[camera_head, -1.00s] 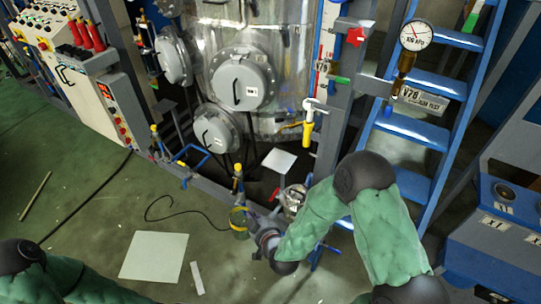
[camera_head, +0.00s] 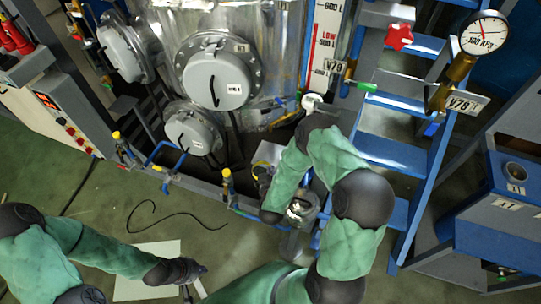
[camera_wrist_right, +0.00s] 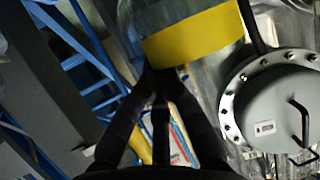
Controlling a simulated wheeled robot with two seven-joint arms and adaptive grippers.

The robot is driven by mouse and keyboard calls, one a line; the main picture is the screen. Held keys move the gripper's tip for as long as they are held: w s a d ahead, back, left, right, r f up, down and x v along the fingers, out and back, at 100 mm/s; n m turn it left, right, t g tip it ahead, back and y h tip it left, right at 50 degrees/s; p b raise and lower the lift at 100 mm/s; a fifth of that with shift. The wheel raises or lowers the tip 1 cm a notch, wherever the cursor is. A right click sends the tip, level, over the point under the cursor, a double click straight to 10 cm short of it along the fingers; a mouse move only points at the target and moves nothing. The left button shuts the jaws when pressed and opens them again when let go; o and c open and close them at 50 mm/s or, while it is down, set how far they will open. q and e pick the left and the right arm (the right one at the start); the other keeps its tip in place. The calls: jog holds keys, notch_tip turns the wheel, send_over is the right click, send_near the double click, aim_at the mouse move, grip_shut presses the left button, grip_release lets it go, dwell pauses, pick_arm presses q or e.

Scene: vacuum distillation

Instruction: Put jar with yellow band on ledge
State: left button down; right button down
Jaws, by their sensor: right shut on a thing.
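The jar with the yellow band fills the top of the right wrist view. Its wide yellow band (camera_wrist_right: 195,38) runs around clear glass. My right gripper (camera_wrist_right: 160,75) is shut on the jar, with its dark fingers against it below the band. In the head view the jar (camera_head: 263,172) shows only as a small yellow-edged shape beside my right forearm; my right gripper is mostly hidden there. A pale flat plate (camera_head: 268,153), possibly the ledge, lies just behind the jar; I cannot tell whether they touch. My left gripper (camera_head: 192,272) is low over the floor, its fingers unclear.
A steel tank with round hatches (camera_head: 216,75) stands behind. A small shiny vessel (camera_head: 300,210) is close by my right arm. Yellow-topped valves (camera_head: 227,178) line the frame's front. A blue ladder (camera_head: 392,150) stands at right. Floor at left is open, with a black cable (camera_head: 165,220).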

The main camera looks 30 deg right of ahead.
jog(key=d+r+b+x, duration=0.1)
jog(key=x, duration=0.8)
jog(key=d+r+b+x, duration=0.1)
jog(key=b+x, duration=0.1)
jog(key=x, duration=0.8)
jog(key=shift+s+d+m+h+b, duration=0.3)
jog(key=shift+d+m+h, duration=0.1)
jog(key=shift+f, duration=0.1)
jog(key=c, duration=1.4)
grip_release()
jog(key=shift+c, duration=0.2)
